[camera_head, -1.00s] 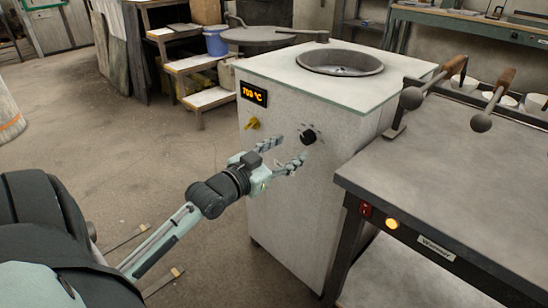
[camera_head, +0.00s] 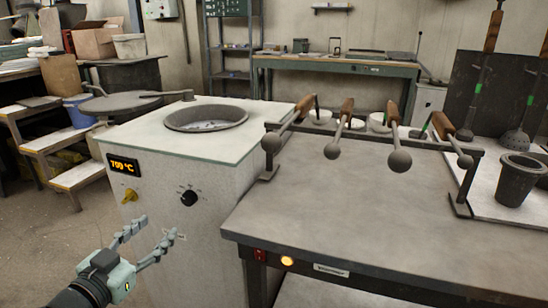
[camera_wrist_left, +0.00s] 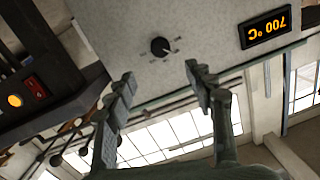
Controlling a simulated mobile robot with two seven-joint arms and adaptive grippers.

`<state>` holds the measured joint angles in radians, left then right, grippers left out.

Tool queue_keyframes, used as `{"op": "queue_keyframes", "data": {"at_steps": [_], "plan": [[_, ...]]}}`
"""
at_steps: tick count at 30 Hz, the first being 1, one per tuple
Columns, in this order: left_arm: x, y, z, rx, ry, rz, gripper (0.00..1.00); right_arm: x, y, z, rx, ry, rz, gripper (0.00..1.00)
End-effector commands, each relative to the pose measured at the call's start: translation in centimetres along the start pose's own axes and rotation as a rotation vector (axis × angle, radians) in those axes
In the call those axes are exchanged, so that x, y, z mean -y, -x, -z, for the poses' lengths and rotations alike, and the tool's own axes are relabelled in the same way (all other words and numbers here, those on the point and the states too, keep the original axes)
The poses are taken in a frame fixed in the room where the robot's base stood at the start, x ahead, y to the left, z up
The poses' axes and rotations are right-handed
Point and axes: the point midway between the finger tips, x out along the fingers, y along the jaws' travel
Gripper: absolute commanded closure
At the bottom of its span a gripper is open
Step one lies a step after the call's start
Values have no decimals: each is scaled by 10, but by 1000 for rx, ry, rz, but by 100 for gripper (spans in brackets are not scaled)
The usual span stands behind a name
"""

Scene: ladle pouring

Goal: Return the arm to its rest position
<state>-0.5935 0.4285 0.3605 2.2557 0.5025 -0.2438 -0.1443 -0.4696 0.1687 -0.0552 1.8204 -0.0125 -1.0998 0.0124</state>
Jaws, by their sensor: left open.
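My left gripper (camera_head: 159,226) is at the lower left of the head view, in front of the furnace's front face. Its two fingers are apart with nothing between them. The furnace (camera_head: 150,232) is a pale box with a round opening on top. Its black knob (camera_head: 189,198) is above and right of the fingertips in the picture, apart from them. In the left wrist view, the open fingers (camera_wrist_left: 160,72) show below the knob (camera_wrist_left: 160,47), with the orange temperature display (camera_wrist_left: 270,27) upside down at the right. My right gripper is not in view.
A grey worktable (camera_head: 330,200) adjoins the furnace on the right. Several wood-handled ladles lie on its rack (camera_head: 374,138). A dark crucible (camera_head: 517,180) stands at the far right. A yellow switch (camera_head: 130,196) is on the furnace face.

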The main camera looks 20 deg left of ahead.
Motion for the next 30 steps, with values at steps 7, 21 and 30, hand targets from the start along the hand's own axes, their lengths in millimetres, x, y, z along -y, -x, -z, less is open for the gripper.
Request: {"op": "queue_keyframes", "data": {"at_steps": [7, 21, 30], "plan": [[-18, -2, -72, 189, 21, -10, 46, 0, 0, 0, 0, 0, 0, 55], [-154, 99, -341, 1065, 17, -106, 46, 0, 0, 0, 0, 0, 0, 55], [-181, 134, -373, 1231, -17, -122, 46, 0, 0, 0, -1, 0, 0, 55]]}}
